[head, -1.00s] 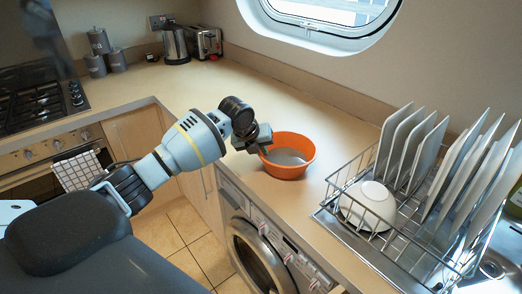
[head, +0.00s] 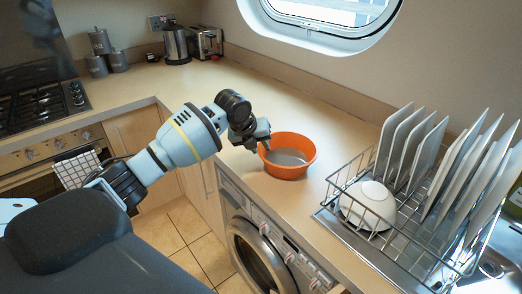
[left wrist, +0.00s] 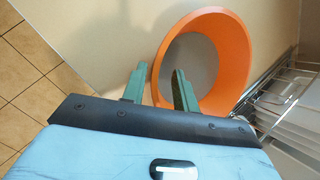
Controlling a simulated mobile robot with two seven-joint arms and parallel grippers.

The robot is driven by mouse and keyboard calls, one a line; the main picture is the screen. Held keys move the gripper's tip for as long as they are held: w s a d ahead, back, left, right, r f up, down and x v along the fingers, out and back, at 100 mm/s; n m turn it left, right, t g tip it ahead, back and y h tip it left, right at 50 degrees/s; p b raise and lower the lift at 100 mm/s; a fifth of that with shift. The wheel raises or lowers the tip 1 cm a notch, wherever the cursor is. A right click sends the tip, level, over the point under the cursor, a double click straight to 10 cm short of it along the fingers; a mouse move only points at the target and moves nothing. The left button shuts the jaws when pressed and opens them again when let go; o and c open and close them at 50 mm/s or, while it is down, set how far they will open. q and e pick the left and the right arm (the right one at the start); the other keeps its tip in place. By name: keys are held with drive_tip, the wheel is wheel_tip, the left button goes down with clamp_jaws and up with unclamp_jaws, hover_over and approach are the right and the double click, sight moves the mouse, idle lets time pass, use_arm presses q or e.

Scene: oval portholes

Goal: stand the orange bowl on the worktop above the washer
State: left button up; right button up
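The orange bowl (head: 289,170), with a grey inside, stands upright on the worktop (head: 232,165) above the washer (head: 262,250). My left gripper (head: 261,138) is at the bowl's left rim in the head view. In the left wrist view my left gripper (left wrist: 160,74) is open, with the near rim showing between its green fingers. One finger appears outside the bowl and the other over its inside. Whether either touches the rim is unclear. My right gripper is out of view.
A wire dish rack (head: 335,190) with several plates and a white bowl (head: 367,205) stands close to the right. The kettle (head: 176,45) and toaster (head: 206,42) are far back. The worktop behind the orange bowl is clear.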

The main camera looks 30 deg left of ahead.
use_arm(q)
drive_tip(key=d+v, duration=0.1)
drive_tip(key=v, duration=0.8)
drive_tip(key=shift+a+r+p, duration=0.2)
drive_tip(key=shift+a+p, duration=0.1)
drive_tip(key=shift+a, duration=0.2)
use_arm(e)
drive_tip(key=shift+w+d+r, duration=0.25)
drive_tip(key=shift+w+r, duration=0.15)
use_arm(q)
drive_tip(key=shift+s, duration=0.1)
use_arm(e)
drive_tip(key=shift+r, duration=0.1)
